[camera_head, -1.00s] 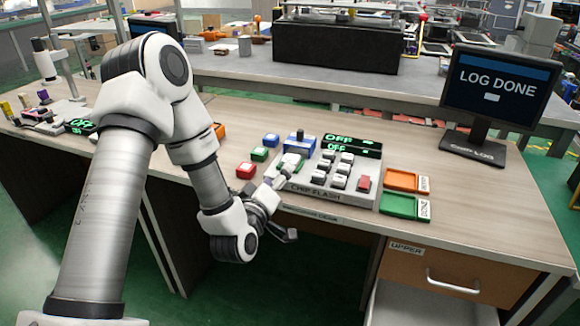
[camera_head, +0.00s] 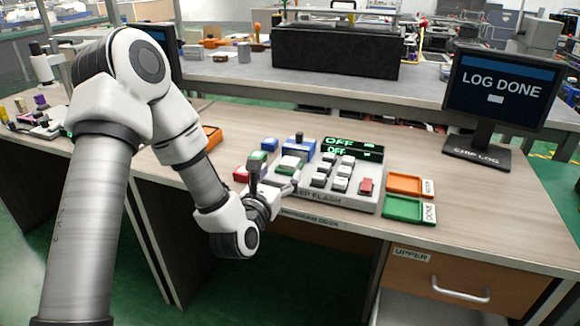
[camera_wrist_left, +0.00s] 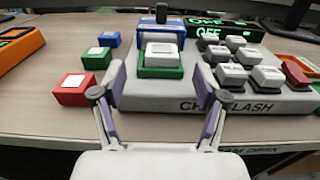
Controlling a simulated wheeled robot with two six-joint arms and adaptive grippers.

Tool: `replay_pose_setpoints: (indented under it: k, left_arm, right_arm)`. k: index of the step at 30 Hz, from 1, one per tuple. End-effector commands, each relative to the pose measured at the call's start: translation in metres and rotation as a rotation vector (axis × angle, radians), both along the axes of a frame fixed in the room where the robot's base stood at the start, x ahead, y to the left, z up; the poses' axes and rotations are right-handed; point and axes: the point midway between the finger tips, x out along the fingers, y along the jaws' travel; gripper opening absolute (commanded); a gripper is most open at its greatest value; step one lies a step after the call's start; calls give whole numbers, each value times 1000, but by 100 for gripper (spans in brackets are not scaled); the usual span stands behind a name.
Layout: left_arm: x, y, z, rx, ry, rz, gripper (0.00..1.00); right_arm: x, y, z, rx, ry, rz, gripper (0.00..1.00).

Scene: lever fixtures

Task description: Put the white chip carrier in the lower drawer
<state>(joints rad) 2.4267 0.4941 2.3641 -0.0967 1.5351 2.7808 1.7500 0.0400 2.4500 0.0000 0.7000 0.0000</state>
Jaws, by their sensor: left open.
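The white chip carrier (camera_wrist_left: 161,54) appears as a white block seated in the green-edged socket of the chip flash fixture; it also shows in the head view (camera_head: 290,162). My left gripper (camera_wrist_left: 160,74) is open and empty, its two fingers spread in front of the socket, one to each side of the carrier. In the head view my left gripper (camera_head: 276,178) is at the fixture's left front edge. The upper drawer (camera_head: 420,278) is shut. A pale surface (camera_head: 410,309) shows beneath it at the picture's bottom edge; I cannot tell if it is the lower drawer. My right gripper is not in view.
Red (camera_wrist_left: 73,94), green (camera_wrist_left: 97,60) and blue (camera_wrist_left: 109,41) blocks stand left of the fixture (camera_wrist_left: 230,99). Its white keys and red key are at the right. Orange (camera_head: 408,184) and green (camera_head: 405,209) trays lie further right. A monitor (camera_head: 500,88) reads "LOG DONE".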

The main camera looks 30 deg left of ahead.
Motion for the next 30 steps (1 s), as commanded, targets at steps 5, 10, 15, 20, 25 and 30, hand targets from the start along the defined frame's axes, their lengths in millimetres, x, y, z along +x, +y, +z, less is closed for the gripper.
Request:
replay_pose_setpoints:
  k: [5,10,15,20,25,30]
  left_arm:
    - [28,4,0,5,0,0,73]
    - [53,10,0,3,0,1,73]
    - [55,11,0,3,2,0,73]
    - [55,11,0,3,1,0,34]
    - [55,11,0,4,2,0,22]
    - [55,11,0,4,2,0,18]
  right_arm:
    - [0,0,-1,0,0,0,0]
    - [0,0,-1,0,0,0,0]
    - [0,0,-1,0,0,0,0]
    - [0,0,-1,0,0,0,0]
    - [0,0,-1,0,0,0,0]
    - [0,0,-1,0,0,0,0]
